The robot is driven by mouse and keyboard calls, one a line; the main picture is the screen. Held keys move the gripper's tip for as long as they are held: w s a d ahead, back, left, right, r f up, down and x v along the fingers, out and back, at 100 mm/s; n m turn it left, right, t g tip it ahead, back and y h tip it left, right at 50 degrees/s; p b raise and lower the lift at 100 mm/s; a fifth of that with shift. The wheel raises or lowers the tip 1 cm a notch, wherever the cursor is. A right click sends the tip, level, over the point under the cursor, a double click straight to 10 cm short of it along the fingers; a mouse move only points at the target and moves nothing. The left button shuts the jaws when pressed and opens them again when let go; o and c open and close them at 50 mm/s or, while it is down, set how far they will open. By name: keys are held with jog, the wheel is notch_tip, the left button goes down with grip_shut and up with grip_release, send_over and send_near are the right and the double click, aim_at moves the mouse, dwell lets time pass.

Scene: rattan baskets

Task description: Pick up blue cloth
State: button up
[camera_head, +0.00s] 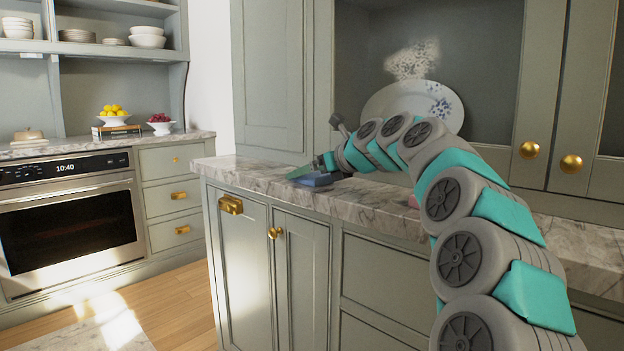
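A small blue cloth (318,180) lies on the marble countertop (255,172), near its left end. My arm reaches in from the lower right and bends down to it. My gripper (318,168) is right at the cloth, over its top or just behind it. The fingers are small and dark from here. I cannot tell whether they are open or shut, or whether they touch the cloth. The cloth appears to rest on the counter.
A patterned plate (385,103) stands behind my arm in the cabinet niche. Cabinet doors with brass knobs (571,164) are at right. An oven (70,222) and fruit bowls stand far left.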

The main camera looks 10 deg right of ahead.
jog(key=shift+w+a+f, duration=0.1)
jog(key=shift+w+a, duration=0.1)
jog(key=c, duration=1.1)
